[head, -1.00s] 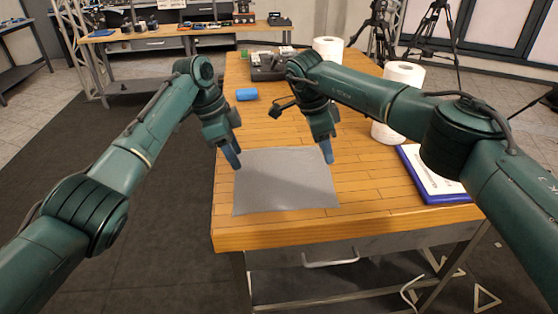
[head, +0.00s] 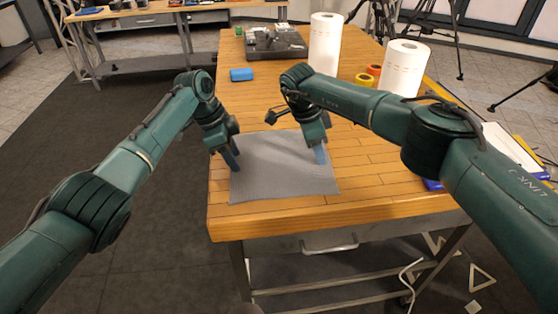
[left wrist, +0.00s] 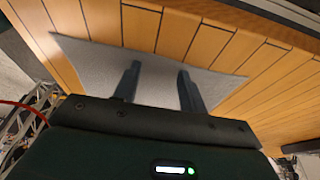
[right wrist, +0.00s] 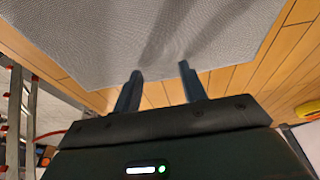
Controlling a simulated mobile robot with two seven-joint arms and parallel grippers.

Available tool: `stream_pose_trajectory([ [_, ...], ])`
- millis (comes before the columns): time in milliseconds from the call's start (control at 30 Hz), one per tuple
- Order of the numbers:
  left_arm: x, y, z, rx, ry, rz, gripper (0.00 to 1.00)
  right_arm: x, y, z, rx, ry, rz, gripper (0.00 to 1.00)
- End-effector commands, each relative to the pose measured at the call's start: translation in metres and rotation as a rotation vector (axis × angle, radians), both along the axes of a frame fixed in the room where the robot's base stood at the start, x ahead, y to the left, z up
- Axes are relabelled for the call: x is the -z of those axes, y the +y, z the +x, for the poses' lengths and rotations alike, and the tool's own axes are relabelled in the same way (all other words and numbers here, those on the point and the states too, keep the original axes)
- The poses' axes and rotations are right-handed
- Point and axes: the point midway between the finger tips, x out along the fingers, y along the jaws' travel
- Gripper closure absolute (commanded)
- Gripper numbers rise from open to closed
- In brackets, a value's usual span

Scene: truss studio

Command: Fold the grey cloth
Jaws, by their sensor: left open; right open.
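The grey cloth (head: 275,170) lies flat and spread out near the front left of the wooden table. It also shows in the left wrist view (left wrist: 85,62) and the right wrist view (right wrist: 110,35). My left gripper (head: 234,162) is low at the cloth's left edge, with its fingers apart and nothing visible between them but cloth below (left wrist: 158,74). My right gripper (head: 320,155) is low near the cloth's right edge, also with parted, empty fingers (right wrist: 160,70). Whether the fingertips touch the cloth cannot be told.
A blue block (head: 241,75) lies on the table (head: 265,105) beyond the cloth. Two white paper rolls (head: 324,45) (head: 402,68), tape rolls (head: 364,79) and a grey case (head: 275,42) stand farther back.

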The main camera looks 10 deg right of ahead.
Motion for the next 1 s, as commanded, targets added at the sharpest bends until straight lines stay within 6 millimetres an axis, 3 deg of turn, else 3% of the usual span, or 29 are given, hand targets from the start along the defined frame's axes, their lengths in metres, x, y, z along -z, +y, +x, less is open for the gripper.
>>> stream_pose_trajectory([
  [367,0.0027,-0.0003,-0.0001,0.0,0.0,0.0,0.59,0.0024,-0.0001,0.0001,0.0,0.0,0.0,0.59],
  [1000,0.0034,0.0,-0.0004,0.0,0.002,0.001,0.85,0.0024,-0.0004,0.0,0.0,0.0,0.0,0.85],
])
